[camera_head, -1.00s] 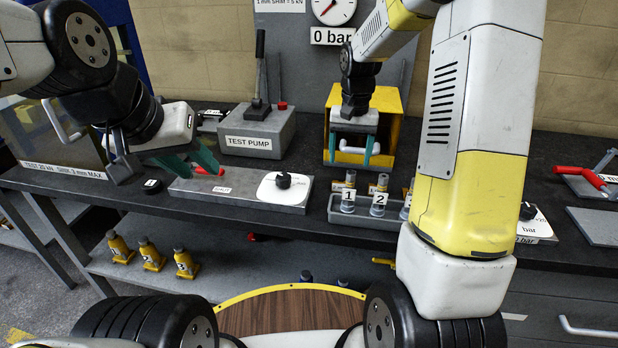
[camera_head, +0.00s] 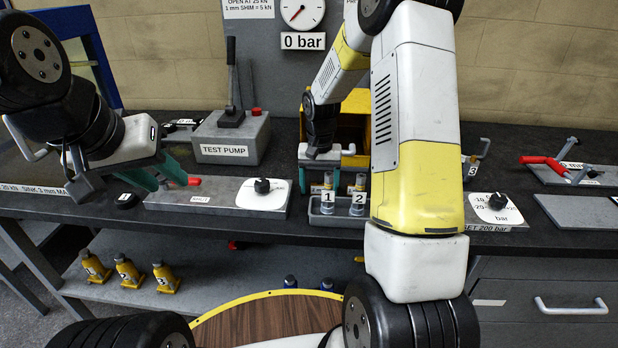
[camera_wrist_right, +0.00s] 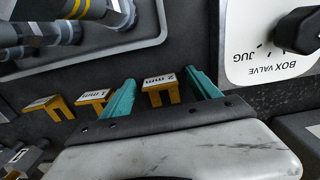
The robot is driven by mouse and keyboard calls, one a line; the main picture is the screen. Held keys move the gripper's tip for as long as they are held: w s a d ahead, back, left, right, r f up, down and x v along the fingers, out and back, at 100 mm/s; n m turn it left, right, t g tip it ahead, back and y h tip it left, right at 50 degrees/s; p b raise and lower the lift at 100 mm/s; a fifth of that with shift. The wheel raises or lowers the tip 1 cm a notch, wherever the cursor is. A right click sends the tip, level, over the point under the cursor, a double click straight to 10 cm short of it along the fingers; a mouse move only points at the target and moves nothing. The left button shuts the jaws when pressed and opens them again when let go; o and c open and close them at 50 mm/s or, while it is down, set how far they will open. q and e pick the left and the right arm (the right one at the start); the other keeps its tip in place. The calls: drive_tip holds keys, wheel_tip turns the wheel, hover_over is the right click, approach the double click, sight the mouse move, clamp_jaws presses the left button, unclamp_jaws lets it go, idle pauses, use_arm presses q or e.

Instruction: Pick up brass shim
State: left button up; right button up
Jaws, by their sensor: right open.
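Several small brass shims with white labels lie on the dark bench in the right wrist view. The 2 mm shim (camera_wrist_right: 161,89) shows between the two teal fingers of my right gripper (camera_wrist_right: 160,92), which is open; no contact is visible. The 1 mm shim (camera_wrist_right: 94,99) is just left of the left finger. A third shim (camera_wrist_right: 45,104) is further left, its label unreadable. In the head view my right gripper (camera_head: 325,160) is low over the bench behind the numbered bottles. My left gripper (camera_head: 160,174) is open above the left end of a grey plate, near a red part.
A tray (camera_head: 315,208) with numbered bottles stands in front of the right gripper. The box valve plate (camera_wrist_right: 268,50) is beside it. My right arm hides part of the bench.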

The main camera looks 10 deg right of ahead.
clamp_jaws()
drive_tip(key=shift+r, duration=0.15)
